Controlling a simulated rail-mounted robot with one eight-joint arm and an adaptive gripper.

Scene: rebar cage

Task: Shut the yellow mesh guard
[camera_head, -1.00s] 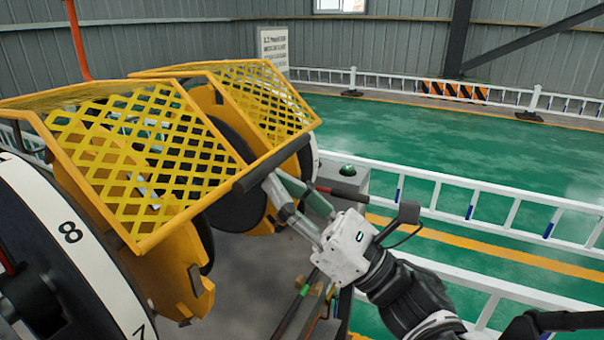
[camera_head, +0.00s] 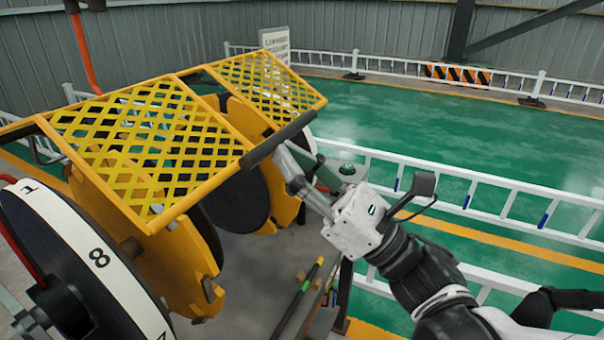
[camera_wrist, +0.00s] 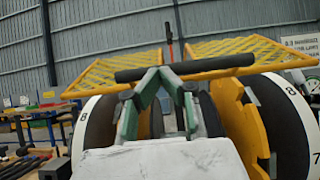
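The yellow mesh guard (camera_head: 150,135) is a framed lattice in two bays, spanning above the drums in the head view. Its front edge carries a dark handle bar (camera_head: 262,150). There is a gap between this edge and the drums, so the guard stands raised. The guard also shows in the wrist view (camera_wrist: 245,48), with the handle (camera_wrist: 215,64) across the middle. My gripper (camera_head: 284,151) reaches the handle from the lower right. In the wrist view my fingertips (camera_wrist: 163,72) are close together at the handle and appear to touch it, not wrap around it.
Numbered black-and-white drums (camera_head: 85,250) and yellow discs (camera_head: 180,270) stand under the guard. White railings (camera_head: 450,190) run along the right, with open green floor beyond.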

